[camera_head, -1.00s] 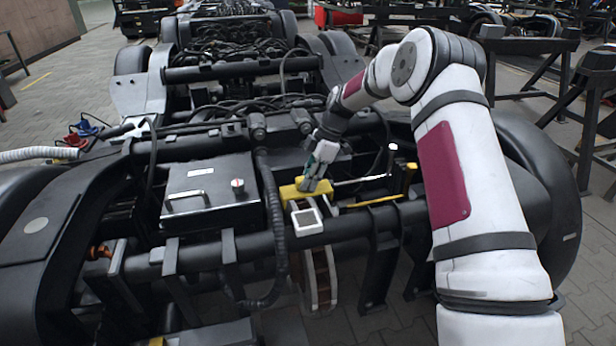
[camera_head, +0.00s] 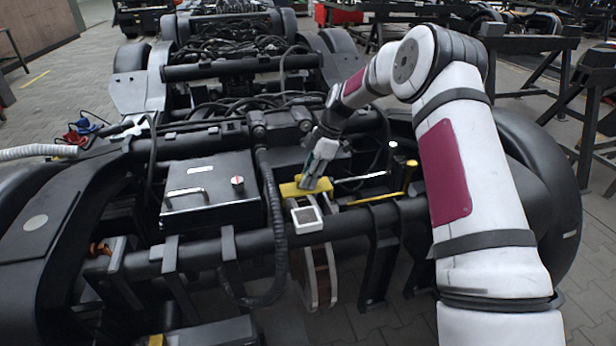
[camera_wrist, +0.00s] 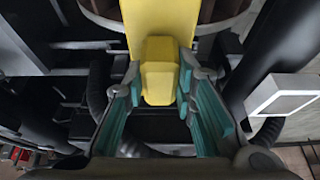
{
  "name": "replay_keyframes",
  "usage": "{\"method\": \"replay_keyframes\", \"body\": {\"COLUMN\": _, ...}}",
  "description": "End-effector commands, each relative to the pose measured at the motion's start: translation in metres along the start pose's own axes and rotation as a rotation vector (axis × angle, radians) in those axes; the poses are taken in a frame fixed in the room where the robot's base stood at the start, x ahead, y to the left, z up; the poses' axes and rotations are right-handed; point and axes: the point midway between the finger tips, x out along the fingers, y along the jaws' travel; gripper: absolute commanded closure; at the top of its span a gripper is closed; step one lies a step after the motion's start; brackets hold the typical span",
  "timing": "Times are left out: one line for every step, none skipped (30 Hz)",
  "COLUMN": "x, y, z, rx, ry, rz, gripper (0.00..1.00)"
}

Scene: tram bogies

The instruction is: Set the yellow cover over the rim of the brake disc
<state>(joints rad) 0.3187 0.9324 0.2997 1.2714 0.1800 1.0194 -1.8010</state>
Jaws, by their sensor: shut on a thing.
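The yellow cover (camera_head: 291,189) is in my gripper (camera_head: 316,186), above the brake disc (camera_head: 322,272). In the wrist view my gripper (camera_wrist: 159,95) has its teal-padded fingers on both sides of the raised yellow block of the cover (camera_wrist: 160,28). The brake disc shows in the head view as a brownish wheel with pale rims, below the bogie's front tube. In the wrist view curved brown parts of the disc (camera_wrist: 222,10) show beside the cover. The disc's upper part is hidden, so I cannot tell whether the cover touches its rim.
A white square-framed piece (camera_head: 306,217) stands just in front of the cover. A dark box with a handle (camera_head: 209,191) lies to the left. A yellow-handled tool (camera_head: 382,197) lies to the right. A thick black hose (camera_head: 275,215) and the front tube (camera_head: 349,222) pass close by.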

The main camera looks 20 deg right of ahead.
Motion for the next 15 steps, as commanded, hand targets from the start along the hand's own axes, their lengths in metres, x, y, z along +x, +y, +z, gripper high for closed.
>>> {"method": "replay_keyframes", "body": {"x": 0.0003, "y": 0.0001, "z": 0.0000, "rx": 0.000, "ry": 0.000, "rz": 0.000, "gripper": 1.00}}
{"method": "replay_keyframes", "body": {"x": 0.0006, "y": 0.0001, "z": 0.0002, "rx": 0.000, "ry": 0.000, "rz": 0.000, "gripper": 1.00}}
{"method": "replay_keyframes", "body": {"x": 0.0012, "y": 0.0001, "z": 0.0004, "rx": 0.000, "ry": 0.000, "rz": 0.000, "gripper": 1.00}}
{"method": "replay_keyframes", "body": {"x": 0.0018, "y": 0.0001, "z": 0.0007, "rx": 0.000, "ry": 0.000, "rz": 0.000, "gripper": 1.00}}
{"method": "replay_keyframes", "body": {"x": 0.0025, "y": 0.0001, "z": 0.0009, "rx": 0.000, "ry": 0.000, "rz": 0.000, "gripper": 1.00}}
{"method": "replay_keyframes", "body": {"x": 0.0034, "y": 0.0001, "z": 0.0013, "rx": 0.000, "ry": 0.000, "rz": 0.000, "gripper": 1.00}}
{"method": "replay_keyframes", "body": {"x": 0.0040, "y": 0.0001, "z": 0.0016, "rx": 0.000, "ry": 0.000, "rz": 0.000, "gripper": 1.00}}
{"method": "replay_keyframes", "body": {"x": 0.0047, "y": 0.0001, "z": 0.0018, "rx": 0.000, "ry": 0.000, "rz": 0.000, "gripper": 1.00}}
{"method": "replay_keyframes", "body": {"x": 0.0056, "y": 0.0001, "z": 0.0022, "rx": 0.000, "ry": 0.000, "rz": 0.000, "gripper": 1.00}}
{"method": "replay_keyframes", "body": {"x": 0.0062, "y": 0.0001, "z": 0.0024, "rx": 0.000, "ry": 0.000, "rz": 0.000, "gripper": 1.00}}
{"method": "replay_keyframes", "body": {"x": 0.0069, "y": 0.0001, "z": 0.0027, "rx": 0.000, "ry": 0.000, "rz": 0.000, "gripper": 1.00}}
{"method": "replay_keyframes", "body": {"x": 0.0077, "y": 0.0001, "z": 0.0030, "rx": 0.000, "ry": 0.001, "rz": 0.000, "gripper": 1.00}}
{"method": "replay_keyframes", "body": {"x": 0.0084, "y": 0.0001, "z": 0.0033, "rx": 0.000, "ry": 0.000, "rz": 0.000, "gripper": 1.00}}
{"method": "replay_keyframes", "body": {"x": 0.0090, "y": 0.0001, "z": 0.0036, "rx": 0.000, "ry": 0.000, "rz": 0.000, "gripper": 1.00}}
{"method": "replay_keyframes", "body": {"x": 0.0098, "y": 0.0001, "z": 0.0039, "rx": 0.000, "ry": 0.000, "rz": 0.000, "gripper": 1.00}}
